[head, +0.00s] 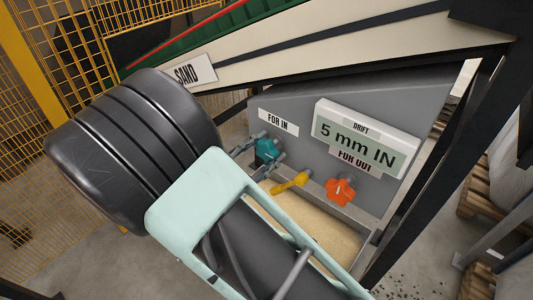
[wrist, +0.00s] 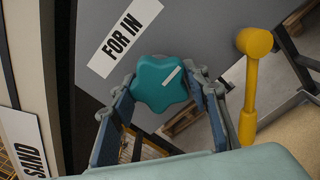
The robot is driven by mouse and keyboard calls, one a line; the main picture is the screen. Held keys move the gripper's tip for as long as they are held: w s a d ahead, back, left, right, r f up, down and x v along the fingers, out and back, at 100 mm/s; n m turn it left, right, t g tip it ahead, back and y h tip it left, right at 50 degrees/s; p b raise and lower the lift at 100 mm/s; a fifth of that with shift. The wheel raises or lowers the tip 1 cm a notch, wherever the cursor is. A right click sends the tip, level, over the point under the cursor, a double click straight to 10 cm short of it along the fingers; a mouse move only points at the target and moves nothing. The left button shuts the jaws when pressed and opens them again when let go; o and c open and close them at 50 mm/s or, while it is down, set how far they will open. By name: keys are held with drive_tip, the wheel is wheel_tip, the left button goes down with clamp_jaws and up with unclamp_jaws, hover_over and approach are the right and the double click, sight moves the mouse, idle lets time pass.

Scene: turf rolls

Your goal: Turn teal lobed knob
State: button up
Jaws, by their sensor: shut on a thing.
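The teal lobed knob (wrist: 160,83) sits on a grey panel below a "FOR IN" label, with a white mark pointing to its upper right. In the head view the knob (head: 268,149) is partly hidden by my gripper. My gripper (wrist: 160,97) has one finger on each side of the knob and is shut on it; the gripper also shows in the head view (head: 262,155). A display (head: 356,145) on the panel reads "DRIFT 5 mm IN".
A yellow lever (head: 290,182) and an orange lobed knob (head: 340,191) are right of the teal knob. A trough of sand (head: 312,229) lies below. A dark frame post stands at the right. A "SAND" sign (head: 194,73) is at the upper left.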

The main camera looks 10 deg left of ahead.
drive_tip(key=m+b, duration=0.2)
drive_tip(key=m, duration=0.2)
drive_tip(key=shift+f, duration=0.15)
drive_tip(key=shift+m+b, duration=0.85)
drive_tip(key=shift+m, duration=0.05)
drive_tip(key=shift+r, duration=0.2)
drive_tip(key=o, duration=1.2)
drive_tip(key=shift+s+a, duration=0.1)
drive_tip(key=v, duration=1.1)
drive_tip(key=shift+s+a, duration=0.25)
drive_tip(key=shift+s, duration=0.1)
